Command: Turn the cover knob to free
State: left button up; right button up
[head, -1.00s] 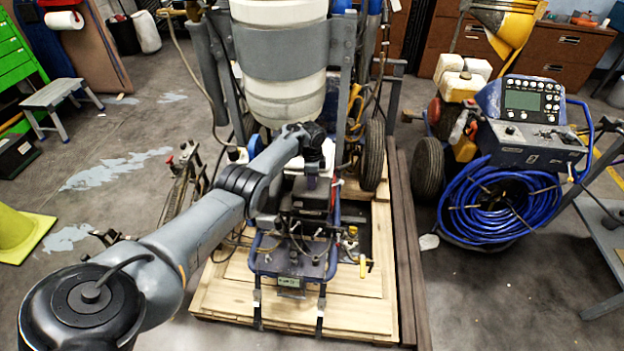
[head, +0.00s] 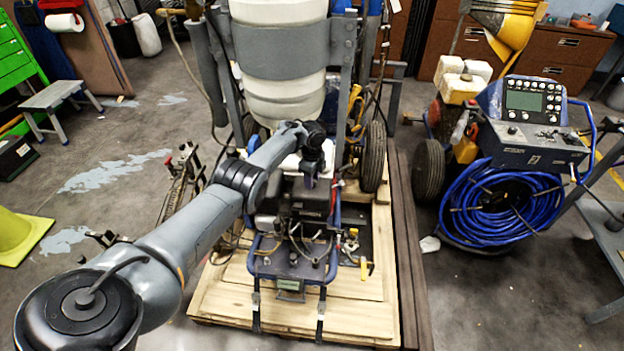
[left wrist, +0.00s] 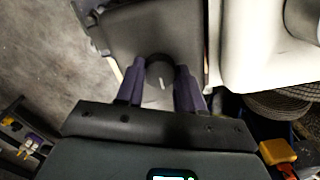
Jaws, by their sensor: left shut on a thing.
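The cover knob (left wrist: 159,68) is a round black knob with a short pale mark, on the dark cover (left wrist: 150,30) in the left wrist view. My left gripper (left wrist: 158,88) has its two purple fingers on either side of the knob and is shut on it. In the head view the left gripper (head: 309,181) points down at the middle of the line striper (head: 285,48), just below its white tank. The knob is hidden there behind the wrist and fingers. My right gripper is in neither view.
The striper stands on a wooden pallet (head: 225,305), with its hoses and blue frame (head: 290,270) in front of the gripper. A second machine with a coiled blue hose (head: 500,205) stands to the right. A green cone (head: 18,235) and a step stool (head: 62,100) are at left.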

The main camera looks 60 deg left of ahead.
pick_arm(q)
jog(key=o, duration=1)
jog(key=shift+o, duration=0.2)
jog(key=shift+r, duration=0.1)
notch_tip(320, 180, up, 11)
jog(key=p, duration=0.5)
jog(key=shift+p, duration=0.4)
jog(key=shift+f, duration=0.25)
